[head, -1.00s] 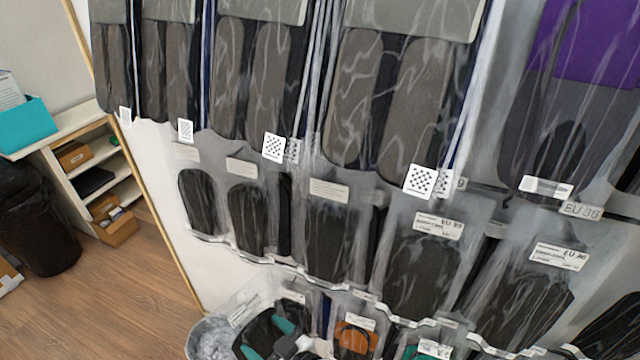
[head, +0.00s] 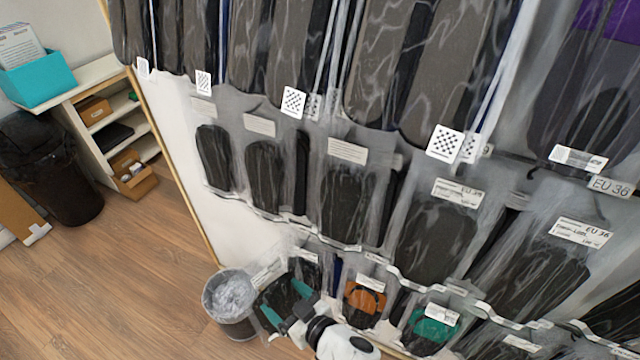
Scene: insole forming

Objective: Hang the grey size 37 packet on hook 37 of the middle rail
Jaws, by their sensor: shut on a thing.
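My gripper (head: 287,303) is low in the head view, with two teal fingertips. It is shut on a dark packet (head: 283,288) in clear wrap, partly hidden by the fingers; its size print cannot be read. The middle rail carries a row of dark insole packets, such as one with a white label (head: 349,205) and one further right (head: 436,238). A tag reading EU 36 (head: 608,187) shows at the right of this rail. I cannot make out a tag for 37. The held packet is below the middle row, near the lower row.
Large grey insole packets (head: 385,75) hang above and overlap the middle rail. Lower packets with orange (head: 364,300) and teal (head: 433,328) parts hang right of my gripper. A wire bin (head: 230,303) stands just left. The wooden floor (head: 120,270) is open further left.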

